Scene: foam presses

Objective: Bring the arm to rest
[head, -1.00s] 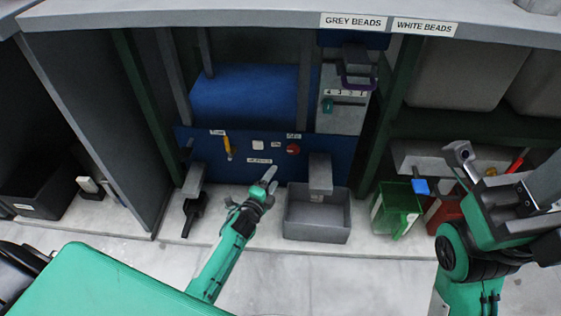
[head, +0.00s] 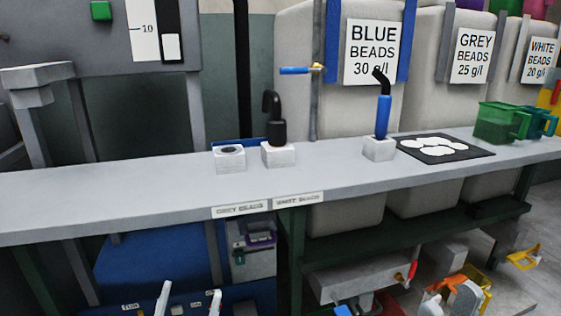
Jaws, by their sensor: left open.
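My left gripper (head: 190,301) shows at the bottom edge, left of the middle. Its two pale fingertips stand apart with nothing seen between them. It is below the grey bench top (head: 100,196), in front of the blue panel. The rest of my left arm is cut off by the picture's edge. I cannot make out my right gripper.
On the bench stand a white block with a black hooked tool (head: 276,125), a blue-handled tool (head: 383,116), a black mat (head: 460,154) with white discs and a green jug (head: 497,123). A blue tap (head: 295,71) projects above. The left bench top is clear.

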